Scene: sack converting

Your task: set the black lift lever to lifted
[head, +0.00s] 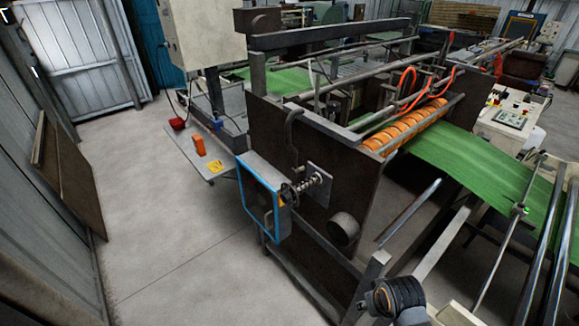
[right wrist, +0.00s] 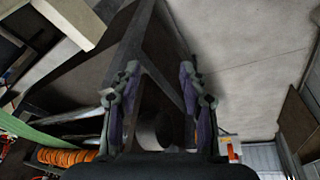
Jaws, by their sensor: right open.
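A dark, hook-topped bar (head: 291,128) stands upright against the dark side plate of the machine in the head view. It may be the black lift lever, but I cannot tell for sure, nor which setting it is in. My right gripper (right wrist: 159,72) shows in the right wrist view with its two fingers apart and nothing between them. Beyond the fingers is the dark side plate (right wrist: 130,75) with a round dark boss (right wrist: 154,122), apart from the fingers as far as I can tell. My left gripper is not in view.
A blue-edged box guard (head: 262,200) and a spring-loaded shaft (head: 303,187) stick out from the side plate. A round boss (head: 343,229) sits lower. Orange rollers (head: 405,127) and green sacking (head: 470,165) lie to the right.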

